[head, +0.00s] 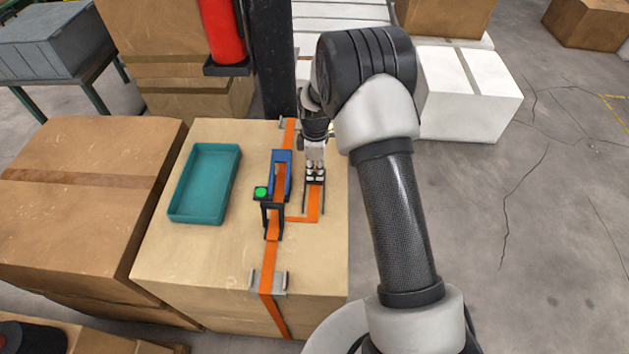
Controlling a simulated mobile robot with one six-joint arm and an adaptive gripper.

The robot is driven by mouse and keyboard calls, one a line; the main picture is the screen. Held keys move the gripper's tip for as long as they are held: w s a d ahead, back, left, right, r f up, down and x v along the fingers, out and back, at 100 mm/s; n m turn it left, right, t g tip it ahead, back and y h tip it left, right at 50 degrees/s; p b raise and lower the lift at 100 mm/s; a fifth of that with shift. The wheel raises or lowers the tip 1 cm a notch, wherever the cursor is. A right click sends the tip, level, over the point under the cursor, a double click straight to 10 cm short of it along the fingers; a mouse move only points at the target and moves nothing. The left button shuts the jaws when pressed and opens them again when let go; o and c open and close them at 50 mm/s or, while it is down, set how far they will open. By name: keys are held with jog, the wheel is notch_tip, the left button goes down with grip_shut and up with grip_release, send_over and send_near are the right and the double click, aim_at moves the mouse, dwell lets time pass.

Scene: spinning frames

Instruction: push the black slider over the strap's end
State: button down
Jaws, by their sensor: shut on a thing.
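An orange strap (270,255) runs lengthwise over the big cardboard box. A side piece of it, the strap's end (313,204), turns off to the right and lies between the fingers of my gripper (314,208). My gripper points down at the right part of the box top, its fingers on either side of this orange piece. A blue strapping tool (281,172) sits on the strap to the left of my gripper. A black frame (266,215) with a green button (261,193) stands just in front of it. I cannot tell for certain which black part is the slider.
A teal tray (176,212) lies on the left of the box top (200,270). A grey metal guide (268,281) holds the strap near the front edge. A black post (273,60) with a red cylinder (222,30) rises behind. The front right of the top is bare.

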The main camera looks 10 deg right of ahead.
jog(key=shift+w+d+r, duration=0.1)
jog(key=shift+w+d, duration=0.1)
jog(key=shift+w, duration=0.35)
jog(key=shift+w+d, duration=0.15)
jog(key=shift+w, duration=0.4)
jog(key=c, duration=1.8)
grip_release()
jog(key=shift+w, duration=0.1)
jog(key=shift+o, duration=0.4)
notch_tip(320, 180, up, 12)
